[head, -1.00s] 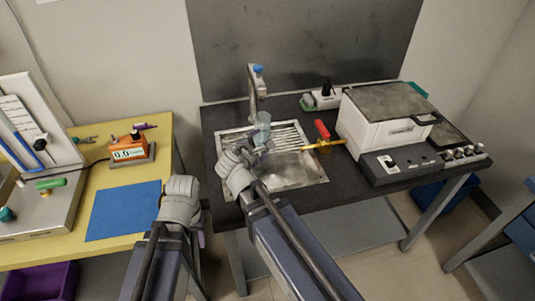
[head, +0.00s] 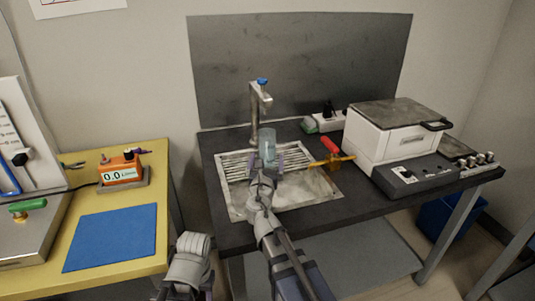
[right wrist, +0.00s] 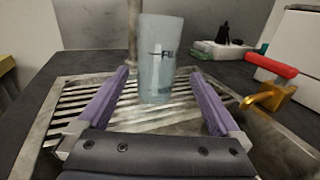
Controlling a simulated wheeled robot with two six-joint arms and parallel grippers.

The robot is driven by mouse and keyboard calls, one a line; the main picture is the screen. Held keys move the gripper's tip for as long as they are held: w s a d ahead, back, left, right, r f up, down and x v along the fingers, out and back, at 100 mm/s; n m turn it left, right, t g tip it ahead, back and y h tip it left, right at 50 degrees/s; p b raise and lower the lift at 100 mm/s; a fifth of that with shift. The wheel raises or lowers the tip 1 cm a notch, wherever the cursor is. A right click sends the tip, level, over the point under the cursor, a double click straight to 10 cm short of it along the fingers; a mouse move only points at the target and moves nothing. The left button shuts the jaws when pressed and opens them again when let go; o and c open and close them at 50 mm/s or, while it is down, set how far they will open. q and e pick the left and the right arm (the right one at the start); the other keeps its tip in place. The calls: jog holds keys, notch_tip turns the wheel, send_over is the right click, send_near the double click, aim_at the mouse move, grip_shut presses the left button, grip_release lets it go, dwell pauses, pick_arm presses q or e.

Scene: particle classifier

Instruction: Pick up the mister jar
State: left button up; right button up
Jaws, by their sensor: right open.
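The mister jar (head: 268,143) is a translucent blue-grey cylinder standing upright over the ribbed part of the metal sink, near the faucet. It also shows in the right wrist view (right wrist: 158,62), with dark lettering on its side. My right gripper (right wrist: 160,76) is open. Its two purple fingers point at the jar, one to each side in the picture, and the jar is straight ahead near the tips. I see no finger touching it. In the head view the right gripper (head: 266,165) partly covers the jar's lower end. My left arm shows at the bottom, but its fingers do not.
The metal sink (head: 235,200) is set in the dark countertop. The faucet (head: 254,110) rises close behind the jar. A red-handled brass valve (head: 331,148) sits to the right, beside a white boxy machine (head: 385,140). A yellow table (head: 110,195) with a blue mat stands left.

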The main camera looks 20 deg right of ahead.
aim_at(266, 154)
jog(key=shift+a+f+b+x, duration=0.1)
jog(key=shift+f+x, duration=0.05)
jog(key=shift+x, duration=0.95)
jog(key=shift+a+f+b+x, duration=0.1)
jog(key=shift+x, duration=1.05)
jog(key=shift+a+f+b+x, duration=0.1)
jog(key=shift+f+x, duration=0.05)
jog(key=shift+x, duration=0.95)
grip_shut()
pick_arm(q)
jog(key=shift+f, duration=0.35)
jog(key=shift+r, duration=0.25)
pick_arm(e)
jog(key=shift+r, duration=0.3)
